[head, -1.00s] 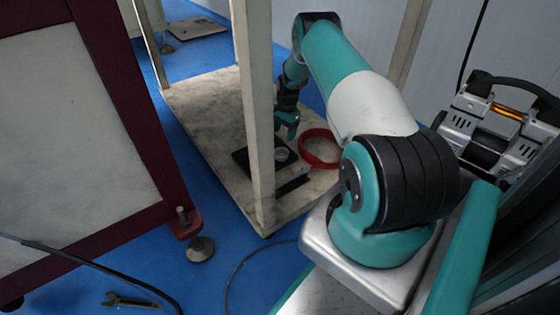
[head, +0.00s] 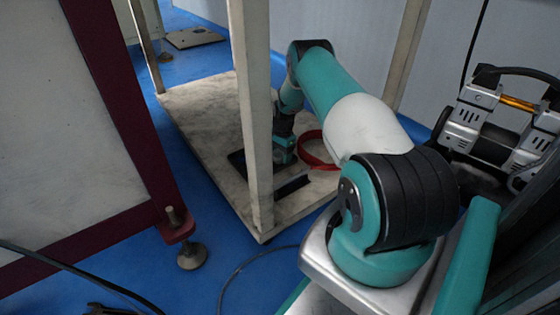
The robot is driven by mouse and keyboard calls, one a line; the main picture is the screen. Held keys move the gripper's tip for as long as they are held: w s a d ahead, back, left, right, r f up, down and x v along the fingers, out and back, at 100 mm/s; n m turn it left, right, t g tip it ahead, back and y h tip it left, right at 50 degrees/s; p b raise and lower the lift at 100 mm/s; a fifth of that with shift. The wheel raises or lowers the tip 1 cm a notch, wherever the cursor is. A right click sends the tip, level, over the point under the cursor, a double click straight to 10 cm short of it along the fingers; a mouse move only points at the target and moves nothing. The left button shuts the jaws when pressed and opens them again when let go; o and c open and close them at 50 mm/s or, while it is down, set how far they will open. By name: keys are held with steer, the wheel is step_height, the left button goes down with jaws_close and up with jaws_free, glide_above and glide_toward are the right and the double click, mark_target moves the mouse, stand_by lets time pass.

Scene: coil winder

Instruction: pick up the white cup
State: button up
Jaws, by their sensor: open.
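My gripper (head: 284,157) reaches down at the far end of my arm, low over the black tray (head: 291,187) on the lower shelf of the rack. The jaws look open, though their tips are small and dark. The white cup is not visible now; the gripper covers the spot on the tray where it showed earlier. Whether the jaws are around the cup or touching it cannot be told.
A red ring (head: 313,152) lies on the shelf (head: 200,110) just right of the gripper. A rack post (head: 256,120) stands close in front of it on the left. A silver and black machine (head: 497,125) is at the right.

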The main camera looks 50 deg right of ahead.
steer(key=shift+c, duration=0.4)
steer(key=c, duration=0.4)
